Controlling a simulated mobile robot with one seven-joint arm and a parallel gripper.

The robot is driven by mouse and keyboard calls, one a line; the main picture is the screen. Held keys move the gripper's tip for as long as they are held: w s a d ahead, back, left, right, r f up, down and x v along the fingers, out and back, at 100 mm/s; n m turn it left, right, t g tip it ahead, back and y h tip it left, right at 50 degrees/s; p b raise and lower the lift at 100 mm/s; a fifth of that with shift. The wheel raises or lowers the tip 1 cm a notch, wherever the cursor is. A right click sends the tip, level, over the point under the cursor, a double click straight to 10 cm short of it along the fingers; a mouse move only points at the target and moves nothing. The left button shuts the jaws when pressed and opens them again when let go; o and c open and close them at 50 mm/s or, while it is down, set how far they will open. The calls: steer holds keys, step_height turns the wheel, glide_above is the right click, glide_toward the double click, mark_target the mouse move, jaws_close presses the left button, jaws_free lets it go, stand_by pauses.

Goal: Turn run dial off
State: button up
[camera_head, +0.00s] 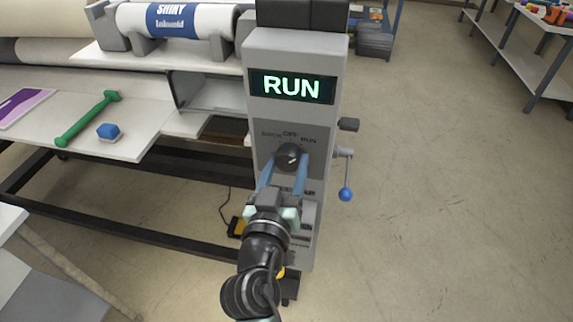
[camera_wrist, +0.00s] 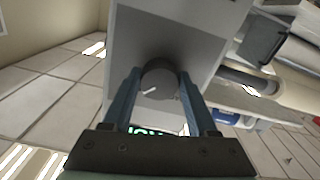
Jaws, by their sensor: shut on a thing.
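The run dial (camera_head: 291,156) is a dark round knob on the grey front panel (camera_head: 265,133) of the laminator's control column. Labels BACK, OFF and RUN arc above it. The display (camera_head: 291,87) over it reads RUN in green. My gripper (camera_head: 287,165) reaches up to the dial with its blue fingers on either side of it, shut on it. In the wrist view the dial (camera_wrist: 159,80) sits between the two fingertips (camera_wrist: 160,82), with a white pointer mark on its face. The exact label it points at cannot be told.
A crank with a blue ball (camera_head: 345,194) sticks out on the column's right side, below a dark knob (camera_head: 348,125). At left, a table (camera_head: 130,147) holds a green tool (camera_head: 88,118) and a blue block (camera_head: 108,131).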

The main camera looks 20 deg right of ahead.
steer(key=c, duration=0.4)
steer(key=n, duration=0.4)
steer(key=shift+n, duration=0.3)
steer(key=n+p, duration=0.1)
steer(key=n, duration=0.3)
steer(key=shift+d, duration=0.1)
stand_by(0.3)
steer(key=o, duration=1.4)
